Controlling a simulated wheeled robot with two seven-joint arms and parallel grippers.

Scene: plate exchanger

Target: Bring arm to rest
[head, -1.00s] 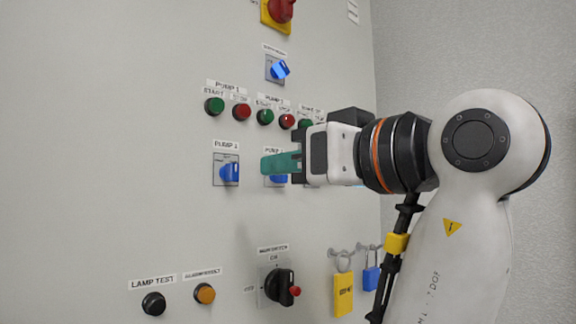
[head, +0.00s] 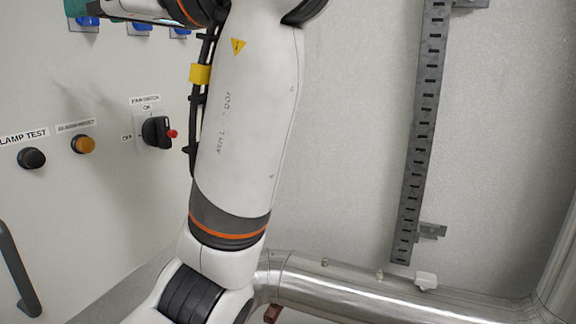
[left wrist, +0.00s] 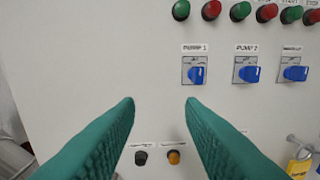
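My left gripper (left wrist: 160,100) shows in the left wrist view as two teal fingers with a wide empty gap between them. It points at the grey control panel (left wrist: 75,70), below and left of the blue PUMP 1 switch (left wrist: 196,75). No contact with the panel is visible. In the head view the left gripper (head: 78,8) is cut by the top left edge, and my arm rises from the bottom to it. My right gripper is not in view.
The blue PUMP 2 switch (left wrist: 248,73), black main switch (head: 155,132), lamp test button (head: 32,158) and orange button (head: 83,145) sit on the panel. A metal pipe (head: 360,298) runs low on the right. A slotted rail (head: 422,130) is on the wall; open space lies before it.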

